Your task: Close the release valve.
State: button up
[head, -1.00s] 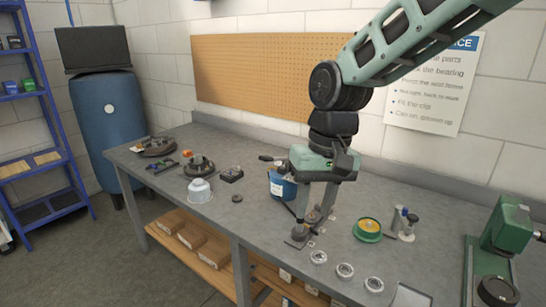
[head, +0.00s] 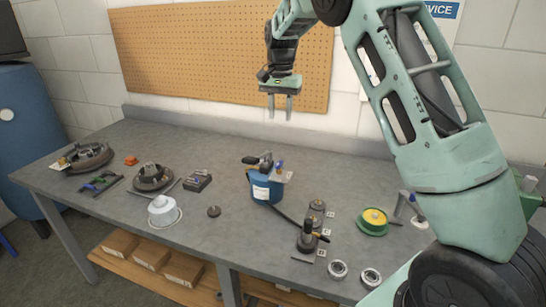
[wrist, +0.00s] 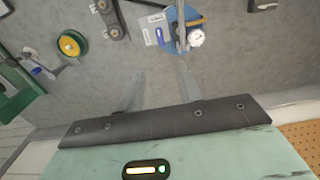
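A blue canister (head: 262,192) with a white label stands on the bench. Its top carries a dark pump-like head (head: 264,160), a pale tag and a small blue part (head: 279,165). In the wrist view the canister (wrist: 172,14) is at the top, with a white round gauge (wrist: 196,38), a yellow-orange handle (wrist: 190,22) and a blue lever-like part (wrist: 160,36). I cannot tell which part is the release valve or its position. My gripper (head: 280,112) points down, open and empty, well above the canister and in front of the pegboard. Its fingers (wrist: 161,88) show apart in the wrist view.
Two dark cylinders (head: 307,240) stand right of the canister, with metal rings (head: 338,270) in front. A green-and-yellow spool (head: 373,221) is farther right. A white domed part (head: 163,211) and a dark round assembly (head: 152,178) are left. A hose runs from the canister across the bench.

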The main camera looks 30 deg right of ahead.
aim_at(279, 162)
notch_tip(279, 162, down, 16)
jog(key=p, duration=0.3)
jog(key=shift+c, duration=0.2)
grip_shut()
